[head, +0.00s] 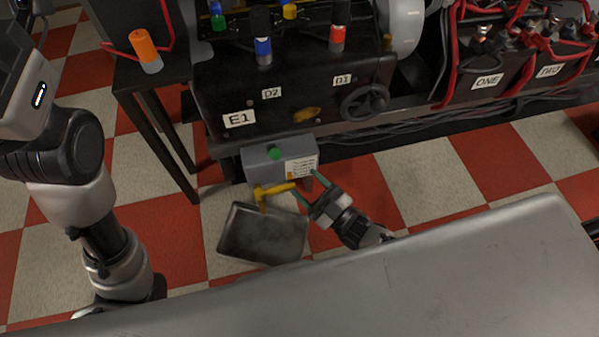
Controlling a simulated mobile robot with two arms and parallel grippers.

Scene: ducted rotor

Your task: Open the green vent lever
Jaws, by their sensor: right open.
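A green knob (275,153) sits on the front of a low grey box (258,167) under the black machine; it is the likeliest match for the green vent lever, but its lever shape cannot be made out. A yellow T-shaped handle (271,189) stands just below the box's front. My right gripper (307,186) is open, in front of the box's lower right, with its fingers pointing up-left toward the yellow handle and the box. It is right of and below the green knob, apart from it. My left arm shows at the left; its gripper is not visible.
A dark metal pan (262,234) lies on the checkered floor below the yellow handle. The black machine (300,90) carries a handwheel (365,102) above the box. A dark stand (150,75) is at left. A large grey surface (400,275) fills the foreground.

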